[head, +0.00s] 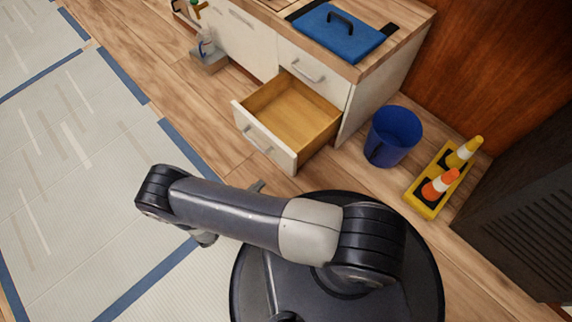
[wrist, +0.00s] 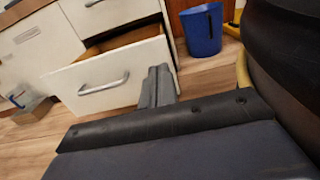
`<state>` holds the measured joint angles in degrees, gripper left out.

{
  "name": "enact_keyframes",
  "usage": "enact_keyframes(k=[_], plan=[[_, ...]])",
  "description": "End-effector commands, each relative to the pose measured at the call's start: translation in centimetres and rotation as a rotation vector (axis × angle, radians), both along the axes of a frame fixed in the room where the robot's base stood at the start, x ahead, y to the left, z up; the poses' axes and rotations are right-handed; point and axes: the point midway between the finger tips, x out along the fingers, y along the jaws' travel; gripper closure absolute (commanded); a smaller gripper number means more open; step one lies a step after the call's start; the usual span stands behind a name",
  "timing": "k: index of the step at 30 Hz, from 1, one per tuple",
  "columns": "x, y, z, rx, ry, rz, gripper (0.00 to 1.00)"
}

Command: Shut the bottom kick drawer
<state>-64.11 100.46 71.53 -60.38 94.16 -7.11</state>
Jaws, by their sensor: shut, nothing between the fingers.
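The bottom kick drawer (head: 268,136) is pulled out from the white cabinet, with its wooden inside showing empty. Its white front (wrist: 72,85) and grey bar handle (wrist: 104,86) face me in the wrist view. My gripper (wrist: 158,82) is shut and empty, its fingers overlapping the right edge of the drawer front in that view. I cannot tell whether they touch it. In the head view, a gripper tip (head: 257,186) pokes out past my arm, a little in front of the drawer; the rest is hidden under the arm.
A blue bin (head: 393,137) stands right of the drawer, and a yellow tray (head: 428,208) with two cones lies beyond it. A closed upper drawer (head: 312,74) sits above. A spray bottle (head: 207,46) stands in a grey holder at the left. Floor in front is clear.

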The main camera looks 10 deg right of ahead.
Motion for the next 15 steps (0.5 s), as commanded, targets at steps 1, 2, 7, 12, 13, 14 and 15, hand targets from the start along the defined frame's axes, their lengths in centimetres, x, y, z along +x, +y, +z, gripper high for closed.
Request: enact_keyframes(k=[1, 2, 7, 12, 13, 14, 15], plan=[[0.5, -0.9, -0.1, -0.001, 0.001, -0.005, 1.0], [0.9, -1.4, -0.2, 0.0, 0.001, -0.006, 1.0], [2.8, -4.3, -0.2, 0.001, 0.002, -0.007, 1.0], [4.5, -6.9, -0.2, 0.002, 0.0, -0.008, 1.0], [4.8, -7.3, -0.3, 0.002, 0.0, -0.007, 1.0], [5.1, -7.6, -0.3, 0.003, -0.001, -0.008, 1.0], [5.4, -8.1, -0.3, 0.004, 0.0, -0.007, 1.0]])
